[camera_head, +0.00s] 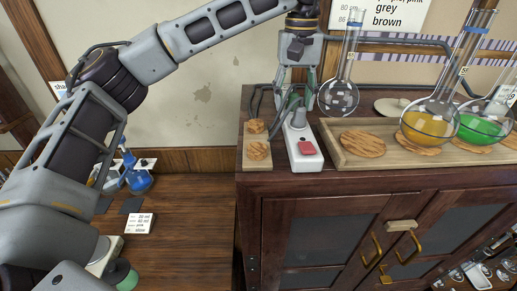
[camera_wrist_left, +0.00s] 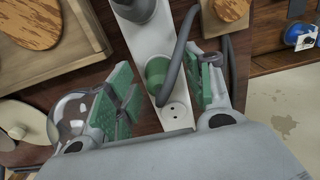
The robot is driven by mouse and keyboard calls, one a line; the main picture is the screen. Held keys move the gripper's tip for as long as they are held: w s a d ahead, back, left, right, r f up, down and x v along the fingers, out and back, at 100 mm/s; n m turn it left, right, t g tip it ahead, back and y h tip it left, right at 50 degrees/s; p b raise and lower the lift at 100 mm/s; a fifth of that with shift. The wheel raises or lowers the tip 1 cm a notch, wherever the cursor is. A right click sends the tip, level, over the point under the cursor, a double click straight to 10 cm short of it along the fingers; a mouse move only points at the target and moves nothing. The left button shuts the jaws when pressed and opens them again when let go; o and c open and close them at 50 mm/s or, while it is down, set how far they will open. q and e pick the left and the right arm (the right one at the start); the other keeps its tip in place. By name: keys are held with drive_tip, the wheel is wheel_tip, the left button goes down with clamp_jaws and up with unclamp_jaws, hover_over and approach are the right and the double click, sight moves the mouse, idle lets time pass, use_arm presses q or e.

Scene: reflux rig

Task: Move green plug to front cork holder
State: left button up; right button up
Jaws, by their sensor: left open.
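The green plug (camera_wrist_left: 157,75) sits in the white power strip (camera_wrist_left: 150,45), with a dark cable beside it. My left gripper (camera_wrist_left: 165,92) is open in the left wrist view, its green-padded fingers on either side of the green plug and apart from it. In the head view my left gripper (camera_head: 297,84) points down at the back end of the power strip (camera_head: 307,162), where the green plug cannot be made out clearly. A grey plug (camera_head: 297,114) stands nearer the red switch. The front cork holder (camera_head: 257,151) and a rear one (camera_head: 256,127) are on a wooden board left of the strip. My right gripper is not in view.
A round clear flask (camera_head: 338,97) stands close to the right of my left gripper. A wooden tray (camera_head: 338,156) with cork rings and flasks of yellow (camera_head: 428,125) and green liquid (camera_head: 480,129) lies to the right. Dark cables loop around the strip. The cabinet front edge is close.

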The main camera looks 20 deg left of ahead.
sight(294, 93)
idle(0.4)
use_arm(q)
clamp_jaws()
drive_tip(key=shift+r, duration=0.1)
drive_tip(key=shift+r+p, duration=0.35)
drive_tip(key=shift+p, duration=0.1)
drive_tip(key=shift+r+p, duration=2.15)
drive_tip(key=shift+r, duration=0.4)
